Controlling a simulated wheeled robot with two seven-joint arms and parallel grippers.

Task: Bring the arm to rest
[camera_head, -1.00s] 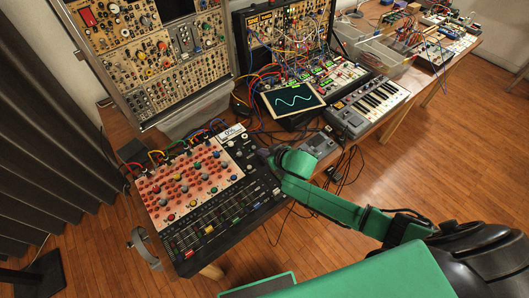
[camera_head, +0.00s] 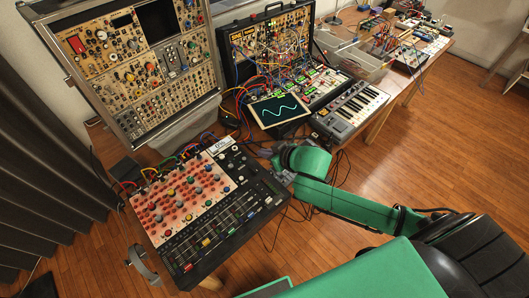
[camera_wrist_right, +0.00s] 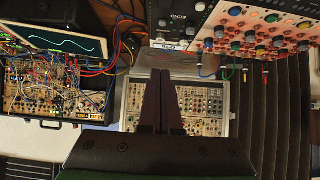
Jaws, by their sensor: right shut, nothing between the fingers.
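My right arm is green and comes in from the lower right in the head view. Its gripper (camera_head: 270,152) is at the far end of the arm, close to the right edge of the mixer, and is mostly hidden by the wrist. In the right wrist view the two dark fingers (camera_wrist_right: 161,100) lie together, shut and empty. The mixer (camera_head: 229,239), with a pink knob panel and a row of faders, lies on the table to the left of the gripper. My left gripper does not show.
A small screen (camera_head: 281,110) with a wave and a keyboard (camera_head: 352,112) stand beyond the gripper. Modular racks (camera_head: 128,62) and an open case (camera_head: 270,45) with many cables stand behind. Headphones (camera_head: 140,263) hang at the table's front left. The wooden floor (camera_head: 465,130) at right is clear.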

